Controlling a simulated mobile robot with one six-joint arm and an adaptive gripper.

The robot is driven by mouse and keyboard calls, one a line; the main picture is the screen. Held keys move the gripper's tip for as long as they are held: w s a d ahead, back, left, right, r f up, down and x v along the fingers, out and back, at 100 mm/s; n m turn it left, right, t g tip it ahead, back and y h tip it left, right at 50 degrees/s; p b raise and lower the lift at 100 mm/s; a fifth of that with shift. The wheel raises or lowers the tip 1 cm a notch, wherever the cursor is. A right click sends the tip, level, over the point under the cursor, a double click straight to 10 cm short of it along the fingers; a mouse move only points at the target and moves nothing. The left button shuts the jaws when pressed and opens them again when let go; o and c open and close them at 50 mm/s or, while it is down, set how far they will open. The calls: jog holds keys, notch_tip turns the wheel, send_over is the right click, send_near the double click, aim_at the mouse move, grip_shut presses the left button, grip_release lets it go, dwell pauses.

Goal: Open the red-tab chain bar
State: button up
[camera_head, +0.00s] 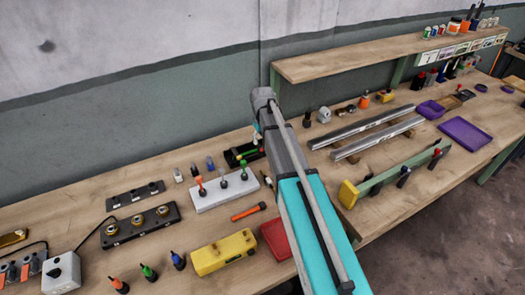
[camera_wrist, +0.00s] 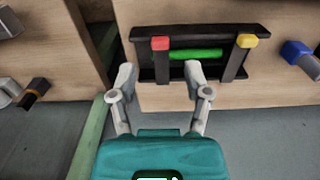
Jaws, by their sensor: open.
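In the wrist view, a black holder (camera_wrist: 200,33) stands on the wooden surface. The red-tab chain bar (camera_wrist: 162,68) is a short black bar with a red tab (camera_wrist: 160,43) at its top. It crosses in front of a green rod (camera_wrist: 196,54). A second black bar (camera_wrist: 236,66) with a yellow tab (camera_wrist: 247,41) crosses the rod to the right. My gripper (camera_wrist: 160,78) is open and empty, with its fingertips on either side of the red-tab bar's lower part; contact cannot be told. In the head view, the black holder (camera_head: 236,157) is partly behind my arm.
A blue-capped part (camera_wrist: 298,52) is at the right in the wrist view. In the head view, a white block (camera_head: 224,191) with coloured-top tools, an orange stick (camera_head: 249,212) and a red tray (camera_head: 277,240) lie near my arm. A shelf (camera_head: 350,57) runs behind.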

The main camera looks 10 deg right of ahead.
aim_at(258, 145)
jog(key=shift+f+b, duration=1.9)
jog(key=shift+f, duration=0.3)
grip_shut()
